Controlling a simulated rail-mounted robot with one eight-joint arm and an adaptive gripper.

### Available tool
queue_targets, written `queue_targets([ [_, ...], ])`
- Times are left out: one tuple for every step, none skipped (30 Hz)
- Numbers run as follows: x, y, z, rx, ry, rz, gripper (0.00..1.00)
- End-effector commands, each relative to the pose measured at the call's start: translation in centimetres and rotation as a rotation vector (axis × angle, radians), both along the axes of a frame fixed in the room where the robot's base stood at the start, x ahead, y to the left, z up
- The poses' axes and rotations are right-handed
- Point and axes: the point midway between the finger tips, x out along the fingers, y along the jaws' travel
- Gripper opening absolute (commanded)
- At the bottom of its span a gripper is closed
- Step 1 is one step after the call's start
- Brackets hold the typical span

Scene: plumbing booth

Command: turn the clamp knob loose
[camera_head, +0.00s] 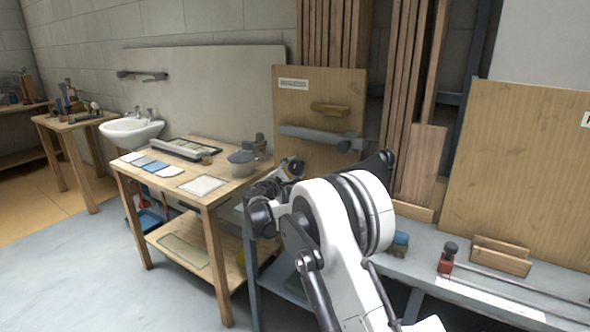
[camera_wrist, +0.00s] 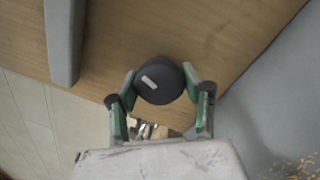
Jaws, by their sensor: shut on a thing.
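The clamp knob (camera_wrist: 159,82) is a round, dark knob with a pale bar mark on its face. It sits in the middle of the wrist view, in front of a wooden surface near its edge. My gripper (camera_wrist: 160,80) is shut on it, with one green-padded finger on each side of the rim. What lies behind the knob is hidden. In the head view my white arm covers much of the middle, and I cannot clearly make out the fingers there.
In the wrist view a grey bar (camera_wrist: 64,40) runs along the wood left of the knob. In the head view a wooden board (camera_head: 290,105) carries a grey bar (camera_head: 310,134). A wooden table (camera_head: 222,188) stands left; a grey bench (camera_head: 415,258) runs right.

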Motion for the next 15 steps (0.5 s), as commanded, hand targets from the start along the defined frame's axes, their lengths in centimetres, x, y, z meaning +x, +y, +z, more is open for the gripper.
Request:
queue_targets([
  [-0.02,0.01,0.04,-0.033,0.016,0.001,0.15],
  [-0.02,0.02,0.05,-0.052,0.026,0.001,0.15],
  [-0.01,0.03,0.05,-0.078,0.040,0.001,0.15],
  [-0.01,0.03,0.05,-0.096,0.049,0.001,0.15],
  [-0.01,0.03,0.05,-0.113,0.058,0.002,0.15],
  [-0.01,0.03,0.04,-0.134,0.068,0.001,0.15],
  [-0.01,0.03,0.04,-0.149,0.077,0.002,0.15],
  [-0.01,0.04,0.05,-0.162,0.083,0.002,0.15],
  [-0.01,0.03,0.04,-0.178,0.092,0.002,0.15],
  [-0.01,0.03,0.04,-0.191,0.098,0.002,0.15],
  [-0.01,0.03,0.04,-0.201,0.103,0.002,0.15],
  [0.00,0.04,0.03,-0.213,0.110,0.002,0.15],
  [0.00,0.04,0.03,-0.222,0.114,0.002,0.15],
  [0.00,0.04,0.03,-0.228,0.117,0.002,0.15],
  [0.00,0.04,0.03,-0.237,0.122,0.002,0.15],
])
